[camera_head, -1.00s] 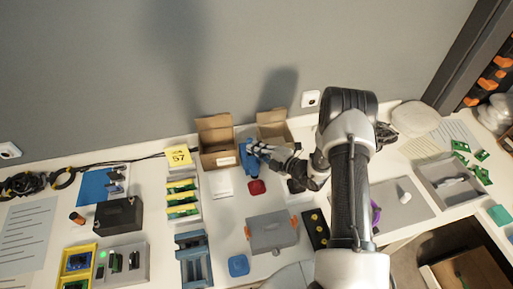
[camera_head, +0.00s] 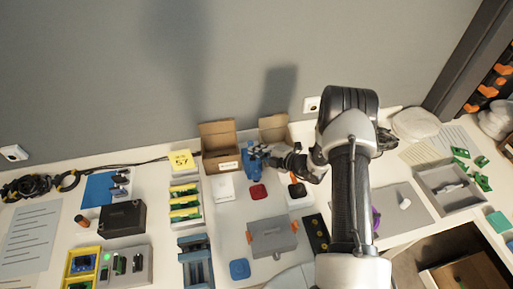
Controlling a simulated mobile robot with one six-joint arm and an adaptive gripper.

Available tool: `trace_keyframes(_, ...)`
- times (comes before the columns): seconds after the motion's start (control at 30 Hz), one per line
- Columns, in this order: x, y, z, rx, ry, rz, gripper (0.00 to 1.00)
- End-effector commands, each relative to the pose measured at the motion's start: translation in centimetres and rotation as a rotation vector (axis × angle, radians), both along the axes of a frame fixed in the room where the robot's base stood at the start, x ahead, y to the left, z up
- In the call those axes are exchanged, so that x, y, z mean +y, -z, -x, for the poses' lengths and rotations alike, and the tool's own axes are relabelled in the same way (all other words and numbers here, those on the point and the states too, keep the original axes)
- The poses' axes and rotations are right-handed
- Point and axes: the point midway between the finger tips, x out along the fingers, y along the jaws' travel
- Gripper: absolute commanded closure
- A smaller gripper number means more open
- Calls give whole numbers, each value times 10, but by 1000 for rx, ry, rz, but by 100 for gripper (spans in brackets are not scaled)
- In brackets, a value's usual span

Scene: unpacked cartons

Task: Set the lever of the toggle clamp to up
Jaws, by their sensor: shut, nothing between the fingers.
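A blue device (camera_head: 248,163) stands on the table in front of the open cartons. It may be the toggle clamp, but it is small and partly covered by my gripper, so its lever position cannot be made out. My gripper (camera_head: 256,151) reaches in from the right at the top of the blue device. Its fingers are shut with nothing seen between them. Whether they touch the device cannot be told.
Open cartons (camera_head: 219,140) stand behind, against the wall. A red pad (camera_head: 258,191) and a white block with a dark top (camera_head: 299,199) lie in front. A grey box (camera_head: 272,237) with orange latches is nearer. A blue vise (camera_head: 196,264) stands left.

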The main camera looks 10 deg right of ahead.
Motion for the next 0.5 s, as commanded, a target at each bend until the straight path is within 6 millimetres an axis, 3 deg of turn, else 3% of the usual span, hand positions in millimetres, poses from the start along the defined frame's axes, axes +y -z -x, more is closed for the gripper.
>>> trace_keyframes(0.27, -3, 0, 8, 0, 0, 0, 100)
trace_keyframes(0.5, -24, -21, 31, 0, -5, 1, 100)
